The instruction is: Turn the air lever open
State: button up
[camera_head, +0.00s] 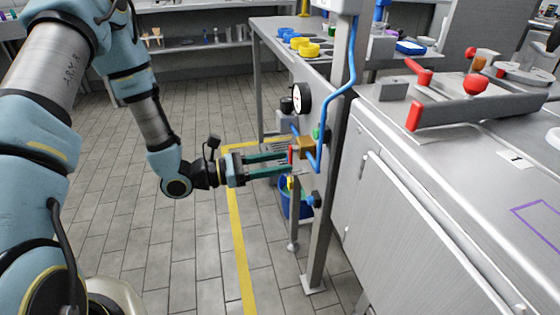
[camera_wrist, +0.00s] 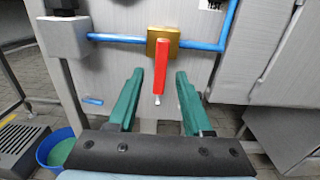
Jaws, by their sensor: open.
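The air lever (camera_wrist: 161,68) is a red handle on a brass valve block (camera_wrist: 163,36) set in a blue air pipe. It hangs straight down, across the line of the pipe, in the wrist view. In the head view the red lever (camera_head: 290,156) shows beside the brass block (camera_head: 306,147). My gripper (camera_head: 288,162) is open, with its green fingers pointing at the panel. In the wrist view the fingers (camera_wrist: 158,80) stand left and right of the lever, with gaps on both sides. I cannot tell how deep the lever sits between them.
A round gauge (camera_head: 302,98) is above the valve on the panel. A blue bucket (camera_head: 296,198) stands below. The blue pipe (camera_head: 349,80) runs up the post on the right. A steel counter (camera_head: 450,130) with red-handled clamps is at the right. Floor to the left is clear.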

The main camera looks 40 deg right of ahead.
jog(key=shift+s+d, duration=0.2)
jog(key=shift+d, duration=0.25)
grip_shut()
dwell(0.4)
